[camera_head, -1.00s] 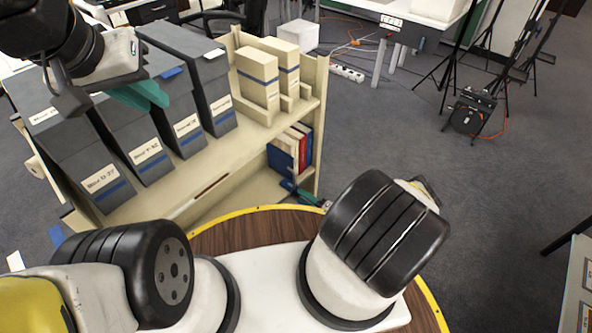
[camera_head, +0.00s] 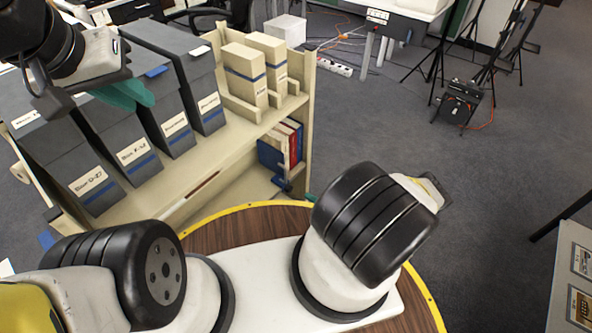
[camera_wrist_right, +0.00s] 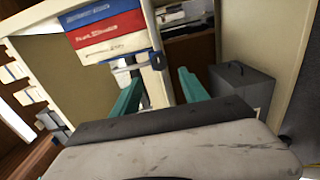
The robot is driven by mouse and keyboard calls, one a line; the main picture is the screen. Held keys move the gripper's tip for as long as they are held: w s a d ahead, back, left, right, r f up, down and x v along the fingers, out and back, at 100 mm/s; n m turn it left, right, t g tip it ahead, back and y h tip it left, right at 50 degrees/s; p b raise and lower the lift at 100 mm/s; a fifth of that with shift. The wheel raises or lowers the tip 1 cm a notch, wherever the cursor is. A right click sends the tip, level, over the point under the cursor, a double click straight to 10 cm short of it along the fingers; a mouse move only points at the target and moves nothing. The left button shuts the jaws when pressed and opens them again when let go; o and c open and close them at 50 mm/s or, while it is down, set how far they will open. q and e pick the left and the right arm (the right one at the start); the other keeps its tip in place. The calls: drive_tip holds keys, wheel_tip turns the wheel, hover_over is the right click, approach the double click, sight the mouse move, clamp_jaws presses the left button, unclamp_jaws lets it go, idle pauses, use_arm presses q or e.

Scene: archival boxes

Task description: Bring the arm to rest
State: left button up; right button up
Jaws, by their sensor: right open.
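My left gripper (camera_head: 122,92) hangs at the upper left in the head view, with teal fingers in front of the grey archival boxes (camera_head: 140,155). How far its fingers are apart is unclear. My right arm (camera_head: 370,225) stands bent at the front centre. Its gripper is almost wholly hidden there; only a bit of teal shows beside the shelf's near end. In the right wrist view, my right gripper (camera_wrist_right: 160,92) has two teal fingers apart and nothing held between them. Beyond them are a blue book (camera_wrist_right: 85,14), a red book (camera_wrist_right: 103,30) and a white one.
A cream shelf unit (camera_head: 235,150) stands close on the left, bearing several grey boxes and two cream boxes (camera_head: 245,75). A grey box (camera_wrist_right: 242,86) is right of the fingers in the wrist view. Tripods and a black case (camera_head: 458,103) stand farther off. Floor at centre right is clear.

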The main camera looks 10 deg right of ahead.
idle(0.5)
drive_tip(key=w+a+r+n+g, duration=0.15)
drive_tip(key=r+n+g, duration=0.35)
drive_tip(key=r+n, duration=0.6)
drive_tip(key=w+r+n+g+h, duration=0.15)
drive_tip(key=r+n+g, duration=0.4)
drive_tip(key=r, duration=0.95)
drive_tip(key=w+r+n+g+y, duration=0.1)
drive_tip(key=w+r+n+g, duration=0.2)
drive_tip(key=r+n, duration=0.85)
drive_tip(key=s+a+r+n+h, duration=0.3)
drive_tip(key=s+r+n, duration=0.2)
drive_tip(key=r, duration=0.5)
drive_tip(key=s+a+r+n+h, duration=0.2)
drive_tip(key=s+r+n+h, duration=0.15)
drive_tip(key=r, duration=0.65)
drive_tip(key=s+r+n+t+h, duration=0.1)
drive_tip(key=s+r+n+t, duration=0.1)
drive_tip(key=s+r+n, duration=0.2)
drive_tip(key=s+a+r+n+t, duration=0.1)
drive_tip(key=s+r+n+t, duration=0.2)
drive_tip(key=s+n, duration=0.3)
drive_tip(key=s+r, duration=0.1)
drive_tip(key=s, duration=0.3)
drive_tip(key=shift+s+a+r+n+h, duration=0.15)
drive_tip(key=shift+r+n+h, duration=0.15)
drive_tip(key=shift+n+h, duration=0.1)
drive_tip(key=shift+t, duration=0.25)
